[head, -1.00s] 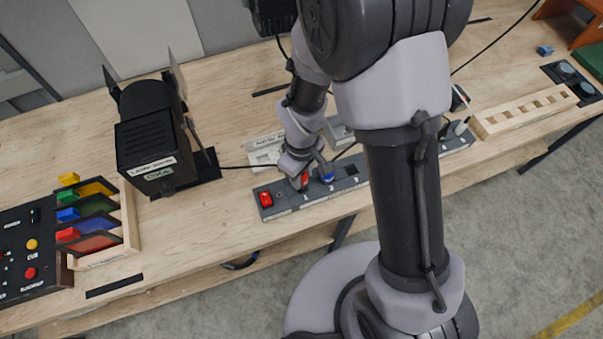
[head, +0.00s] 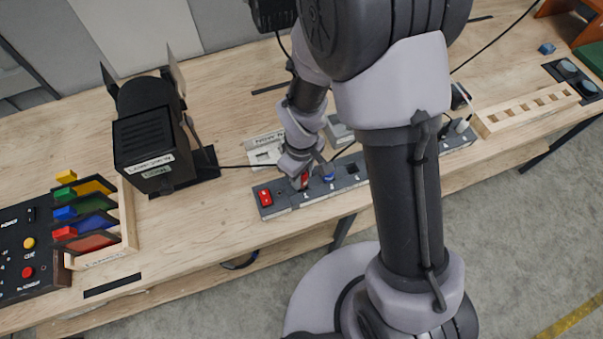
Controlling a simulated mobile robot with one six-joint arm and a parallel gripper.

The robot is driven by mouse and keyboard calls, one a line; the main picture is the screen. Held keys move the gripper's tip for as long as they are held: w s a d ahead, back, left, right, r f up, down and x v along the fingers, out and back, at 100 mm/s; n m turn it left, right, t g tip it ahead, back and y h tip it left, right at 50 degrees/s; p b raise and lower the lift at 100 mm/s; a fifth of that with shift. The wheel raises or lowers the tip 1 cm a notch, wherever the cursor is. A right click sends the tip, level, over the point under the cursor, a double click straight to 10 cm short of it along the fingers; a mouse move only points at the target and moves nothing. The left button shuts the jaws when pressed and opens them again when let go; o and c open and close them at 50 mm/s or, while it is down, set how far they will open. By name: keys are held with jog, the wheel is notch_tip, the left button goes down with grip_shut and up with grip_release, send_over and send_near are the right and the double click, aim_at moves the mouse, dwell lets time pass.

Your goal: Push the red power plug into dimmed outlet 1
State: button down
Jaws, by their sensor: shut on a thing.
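The outlet strip (head: 297,202) lies along the table's front edge, with a red switch (head: 264,197) at its left end. My gripper (head: 301,180) is low over the strip, just right of that switch, and is shut on the red power plug (head: 304,180). The plug is at or just above an outlet near the left end. The gripper hides much of it, so I cannot tell how deep it sits. A blue plug (head: 328,173) stands in the strip just to the right. My forearm hides the strip's middle.
A black stage lamp (head: 152,145) stands left of the strip. A wooden rack with coloured gels (head: 128,215) and a black control panel (head: 28,250) are further left. A slotted wooden block (head: 525,108) and white plug (head: 462,125) are right. Cables cross behind the strip.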

jog(key=shift+f+b, duration=1)
jog(key=shift+f, duration=0.1)
jog(key=c, duration=1)
grip_release()
notch_tip(320, 180, up, 18)
jog(key=f+p, duration=0.1)
jog(key=p, duration=0.4)
jog(key=s+d+m+t+y+b, duration=0.2)
jog(key=s+d+m+t+b, duration=0.3)
jog(key=s+m+b, duration=0.6)
jog(key=d+m+b, duration=0.1)
jog(key=m+b, duration=0.1)
jog(key=b, duration=0.4)
jog(key=shift+s+d+m+t, duration=0.2)
jog(key=shift+d+m+t, duration=0.1)
jog(key=shift+d+t, duration=0.1)
